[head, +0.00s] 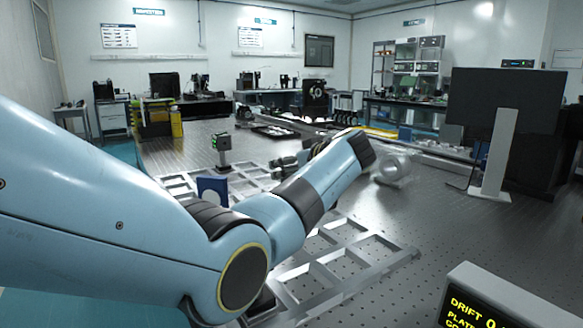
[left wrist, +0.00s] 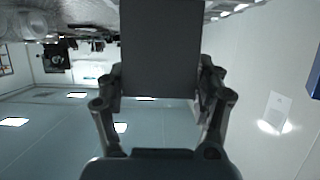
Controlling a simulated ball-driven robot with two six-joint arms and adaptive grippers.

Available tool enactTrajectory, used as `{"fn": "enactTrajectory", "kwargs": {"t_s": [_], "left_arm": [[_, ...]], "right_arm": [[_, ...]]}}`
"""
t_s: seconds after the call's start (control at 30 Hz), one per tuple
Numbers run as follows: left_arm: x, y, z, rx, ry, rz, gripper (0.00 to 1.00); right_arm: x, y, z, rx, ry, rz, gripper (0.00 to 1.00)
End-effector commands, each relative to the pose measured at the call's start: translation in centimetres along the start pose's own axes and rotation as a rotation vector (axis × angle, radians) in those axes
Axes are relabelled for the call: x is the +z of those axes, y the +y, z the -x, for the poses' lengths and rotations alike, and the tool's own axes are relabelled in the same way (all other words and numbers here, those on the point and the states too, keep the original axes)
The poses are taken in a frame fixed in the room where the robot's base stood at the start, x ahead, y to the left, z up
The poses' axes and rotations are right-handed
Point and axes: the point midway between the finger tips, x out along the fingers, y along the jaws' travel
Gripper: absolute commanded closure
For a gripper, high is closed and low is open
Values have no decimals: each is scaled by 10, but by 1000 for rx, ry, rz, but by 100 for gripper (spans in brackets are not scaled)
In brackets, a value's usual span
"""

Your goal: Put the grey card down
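The grey card (left wrist: 160,45) is a dark flat rectangle at the top middle of the left wrist view. My left gripper (left wrist: 160,78) has one finger at each side of the card, and the card sits between them. In the head view my left arm reaches in from the left over the table, and its gripper (head: 288,161) is partly hidden behind the wrist. I cannot make out the card in the head view. My right gripper is not in view.
The perforated optical table (head: 440,215) carries pale metal frames (head: 345,262), a blue block (head: 212,189), a small post-mounted device (head: 222,150) and a clear ring-shaped part (head: 392,166). A monitor (head: 505,105) stands right, and a display box (head: 500,300) front right. Table between them is bare.

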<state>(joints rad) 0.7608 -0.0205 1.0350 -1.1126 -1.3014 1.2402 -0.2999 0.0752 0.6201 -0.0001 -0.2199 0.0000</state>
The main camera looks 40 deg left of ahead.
Motion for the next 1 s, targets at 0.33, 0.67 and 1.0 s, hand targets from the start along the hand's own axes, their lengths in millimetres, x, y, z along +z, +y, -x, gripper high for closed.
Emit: {"fn": "enactTrajectory", "kwargs": {"t_s": [0.33,0.67,1.0], "left_arm": [[0,0,0,0,0,0,13],[0,1,42,3,-2,2,13],[0,1,108,2,-1,1,13]], "right_arm": [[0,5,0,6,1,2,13],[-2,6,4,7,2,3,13],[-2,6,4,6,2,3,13]]}}
